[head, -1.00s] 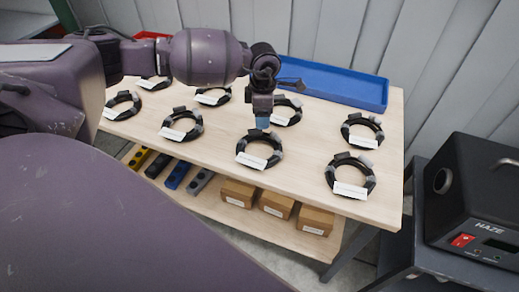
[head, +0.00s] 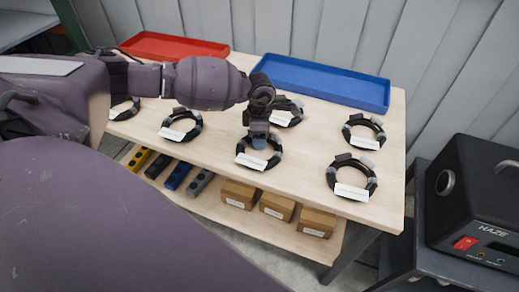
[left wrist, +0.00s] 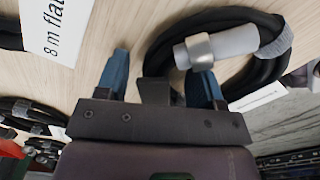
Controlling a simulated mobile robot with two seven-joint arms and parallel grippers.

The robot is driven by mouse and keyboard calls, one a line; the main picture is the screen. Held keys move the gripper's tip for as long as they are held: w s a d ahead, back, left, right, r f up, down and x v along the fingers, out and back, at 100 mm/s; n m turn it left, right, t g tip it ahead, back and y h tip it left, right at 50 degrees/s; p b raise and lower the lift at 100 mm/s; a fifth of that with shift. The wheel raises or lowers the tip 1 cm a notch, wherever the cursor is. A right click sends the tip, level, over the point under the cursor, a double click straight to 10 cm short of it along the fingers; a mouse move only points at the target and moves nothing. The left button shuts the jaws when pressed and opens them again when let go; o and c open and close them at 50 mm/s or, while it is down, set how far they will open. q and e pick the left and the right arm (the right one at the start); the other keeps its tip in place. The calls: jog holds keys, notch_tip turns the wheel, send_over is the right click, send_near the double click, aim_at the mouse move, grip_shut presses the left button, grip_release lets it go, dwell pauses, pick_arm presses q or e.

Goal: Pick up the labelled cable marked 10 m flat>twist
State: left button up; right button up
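Several black cable coils with grey sleeves and white labels lie on the wooden table; the labels are too small to read in the head view. My left gripper (head: 260,143) is down at the front-middle coil (head: 275,160). In the left wrist view its blue fingers (left wrist: 160,80) are apart, with a dark block and part of a black coil (left wrist: 215,18) between or behind them; contact is unclear. One label (left wrist: 55,28) at the upper left reads "8 m flat", the rest cut off. No label reading "10 m flat>twist" is legible. My right gripper is not in view.
A red tray (head: 172,44) and a blue tray (head: 335,88) stand at the table's back. Other coils lie at the right (head: 350,180) and left (head: 182,128). Cardboard boxes (head: 277,207) sit on the lower shelf. A black haze machine (head: 475,190) stands at the right.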

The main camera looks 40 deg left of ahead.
pick_arm(q)
jog(key=c, duration=1)
